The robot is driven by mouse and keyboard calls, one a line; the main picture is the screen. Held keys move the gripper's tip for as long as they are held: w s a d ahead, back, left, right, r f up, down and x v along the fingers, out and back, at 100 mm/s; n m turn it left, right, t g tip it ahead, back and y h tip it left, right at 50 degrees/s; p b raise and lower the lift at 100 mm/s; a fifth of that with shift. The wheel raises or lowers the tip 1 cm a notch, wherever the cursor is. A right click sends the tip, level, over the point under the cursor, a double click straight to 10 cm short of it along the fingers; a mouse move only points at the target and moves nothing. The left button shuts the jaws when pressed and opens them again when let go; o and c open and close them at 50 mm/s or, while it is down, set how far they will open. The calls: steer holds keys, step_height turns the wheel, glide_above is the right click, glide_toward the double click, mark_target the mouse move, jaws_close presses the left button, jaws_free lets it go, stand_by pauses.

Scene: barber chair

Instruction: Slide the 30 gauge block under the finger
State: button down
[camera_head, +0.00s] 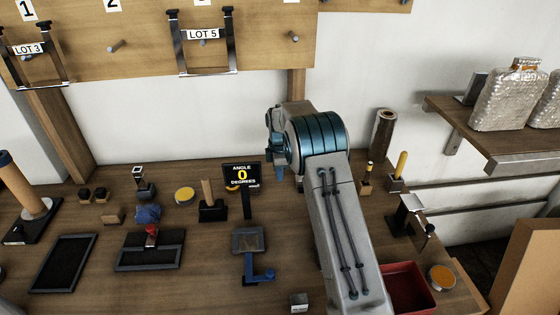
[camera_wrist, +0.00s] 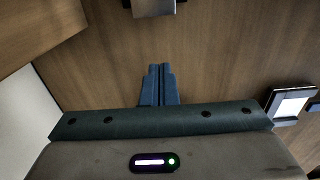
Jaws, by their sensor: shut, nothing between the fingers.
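My gripper (camera_wrist: 158,72) shows in the wrist view with its two blue fingers together and nothing between them. It is above bare wooden bench. A small pale grey block (camera_head: 299,302) sits near the front edge of the head view; no number on it is readable, so I cannot tell whether it is the 30 gauge block. A stand with a black sign (camera_head: 242,177) reads "ANGLE 0 DEGREES". In front of it is a grey plate (camera_head: 249,240) with a blue crank (camera_head: 262,275). I cannot make out which part is the finger.
My arm hides the bench's middle right. A red tray (camera_head: 410,288) lies right of it. Black trays (camera_head: 63,263), a black frame with a red knob (camera_head: 151,237) and small wooden blocks (camera_head: 112,215) stand at left. A pegboard (camera_head: 150,45) hangs behind.

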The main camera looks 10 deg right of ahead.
steer(key=shift+f, duration=0.95)
steer(key=d+p, duration=0.1)
steer(key=d, duration=0.3)
steer(key=shift+f, duration=0.15)
steer(key=shift+d+b, duration=0.4)
steer(key=shift+d, duration=0.9)
steer(key=shift+a, duration=0.1)
steer(key=shift+a, duration=0.1)
